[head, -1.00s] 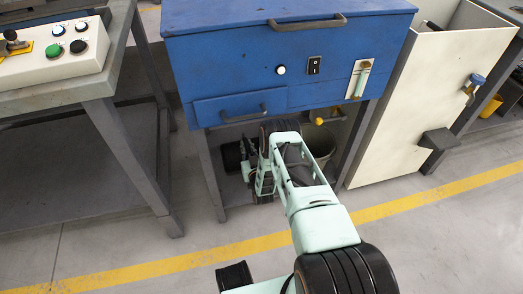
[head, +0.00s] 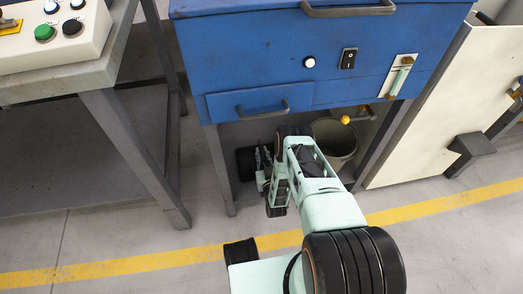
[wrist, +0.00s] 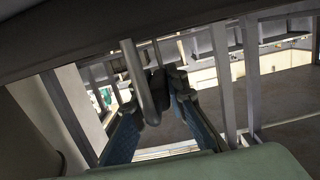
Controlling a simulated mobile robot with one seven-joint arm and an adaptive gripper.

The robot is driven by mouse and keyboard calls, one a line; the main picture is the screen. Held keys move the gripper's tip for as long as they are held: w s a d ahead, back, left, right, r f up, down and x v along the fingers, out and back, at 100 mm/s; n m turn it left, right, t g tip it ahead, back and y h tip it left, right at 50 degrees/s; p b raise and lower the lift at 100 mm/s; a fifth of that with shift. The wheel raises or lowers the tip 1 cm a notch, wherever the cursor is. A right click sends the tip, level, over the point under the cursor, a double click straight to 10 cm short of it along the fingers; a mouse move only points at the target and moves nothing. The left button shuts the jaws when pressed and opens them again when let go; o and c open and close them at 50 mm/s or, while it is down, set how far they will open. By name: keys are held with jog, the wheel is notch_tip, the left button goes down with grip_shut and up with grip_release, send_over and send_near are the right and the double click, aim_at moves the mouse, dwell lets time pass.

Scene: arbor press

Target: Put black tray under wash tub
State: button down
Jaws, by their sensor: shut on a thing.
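The wash tub (head: 290,58) is a blue cabinet on grey legs, with a drawer, a white button and a black switch on its front. My gripper (head: 262,158) reaches in low beneath the tub, between its front legs. The black tray (head: 246,163) shows as a small dark shape just left of my gripper, under the tub; most of it is in shadow or hidden. In the wrist view my gripper (wrist: 157,84) has its dark fingertips close together on something dark, which appears to be the tray. Its exact outline is unclear there.
A grey-green bucket (head: 336,140) stands under the tub, right of my arm, below a yellow-knobbed valve (head: 346,119). A workbench (head: 95,75) with a control box is at the left. A pale cabinet (head: 425,115) stands at the right. The floor in front is clear.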

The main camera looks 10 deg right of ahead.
jog(key=c, duration=2.3)
grip_release()
jog(key=shift+s+f, duration=0.1)
jog(key=shift+c, duration=0.2)
jog(key=o, duration=0.4)
jog(key=shift+o, duration=0.2)
